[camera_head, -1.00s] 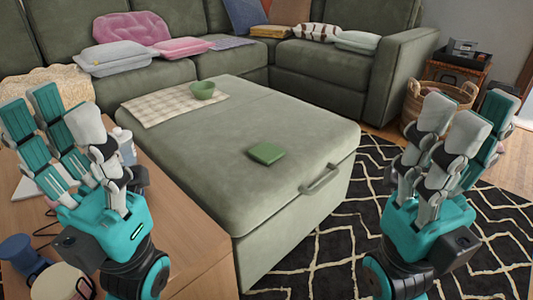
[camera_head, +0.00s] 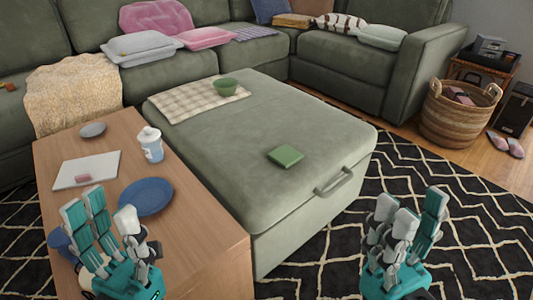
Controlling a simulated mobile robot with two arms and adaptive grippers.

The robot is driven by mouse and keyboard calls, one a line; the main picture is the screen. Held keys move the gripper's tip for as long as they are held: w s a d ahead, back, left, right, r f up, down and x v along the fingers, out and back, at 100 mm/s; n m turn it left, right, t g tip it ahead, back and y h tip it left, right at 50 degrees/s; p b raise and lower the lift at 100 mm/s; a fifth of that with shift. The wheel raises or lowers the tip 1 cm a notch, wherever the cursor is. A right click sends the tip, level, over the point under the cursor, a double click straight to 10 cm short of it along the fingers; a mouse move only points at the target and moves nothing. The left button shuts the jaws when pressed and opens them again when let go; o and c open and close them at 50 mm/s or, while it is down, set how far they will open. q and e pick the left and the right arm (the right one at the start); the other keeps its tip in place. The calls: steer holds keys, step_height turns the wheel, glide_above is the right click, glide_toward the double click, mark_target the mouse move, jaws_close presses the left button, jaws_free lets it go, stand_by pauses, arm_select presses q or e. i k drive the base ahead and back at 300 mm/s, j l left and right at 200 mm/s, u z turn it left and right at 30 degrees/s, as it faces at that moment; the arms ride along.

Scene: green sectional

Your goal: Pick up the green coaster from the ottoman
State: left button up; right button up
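The green coaster (camera_head: 286,156) is a small flat square lying on the grey-green ottoman (camera_head: 235,180), toward its front right part. My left gripper (camera_head: 100,218) is at the lower left over the wooden table, its fingers spread apart, open and empty. My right gripper (camera_head: 405,222) is at the lower right over the patterned rug, with its fingers raised and apart, open and empty. Both grippers are well short of the coaster and touch nothing on the ottoman.
A wicker basket (camera_head: 455,118) stands at right. Rug (camera_head: 480,225) is clear.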

mark_target(285, 155)
steer(key=i+l+u, duration=0.1)
steer(key=u, duration=0.35)
steer(key=l+u, duration=0.3)
steer(key=u, duration=0.15)
steer(key=i+l+u, duration=0.1)
steer(key=l+u, duration=0.2)
steer(key=u, duration=0.2)
steer(key=l+u, duration=0.15)
steer(key=l, duration=0.55)
steer(key=k+l+u, duration=0.15)
steer(key=l, duration=0.5)
steer(key=l+u, duration=0.15)
steer(key=l, duration=0.55)
steer(key=k, duration=0.05)
